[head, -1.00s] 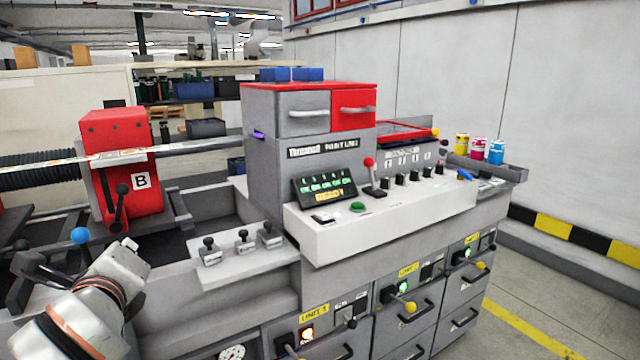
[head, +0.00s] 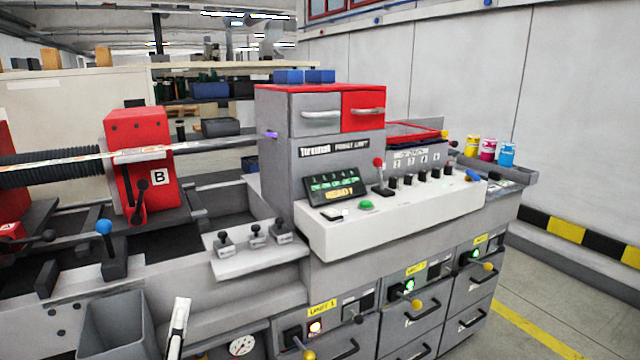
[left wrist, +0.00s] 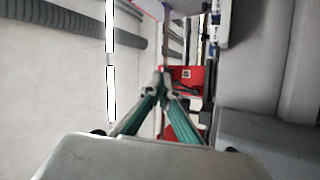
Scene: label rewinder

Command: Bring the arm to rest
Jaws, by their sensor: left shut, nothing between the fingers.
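My left gripper (left wrist: 162,80) shows in the left wrist view with its two green-sided fingers meeting at the tips, shut and empty. Beyond the tips in that view is a red block of the machine (left wrist: 188,77), with clear space between as far as I can tell. In the head view only a white and black part of what looks like my left arm or gripper (head: 178,328) shows at the bottom edge, in front of the machine. Its fingertips cannot be made out there. My right gripper is in neither view.
The label machine (head: 232,293) fills the middle, with a red unit marked B (head: 138,140), a blue-knobbed lever (head: 104,228) and a control panel (head: 400,215). A grey open bin (head: 112,325) stands at lower left. Open floor (head: 565,300) lies at right.

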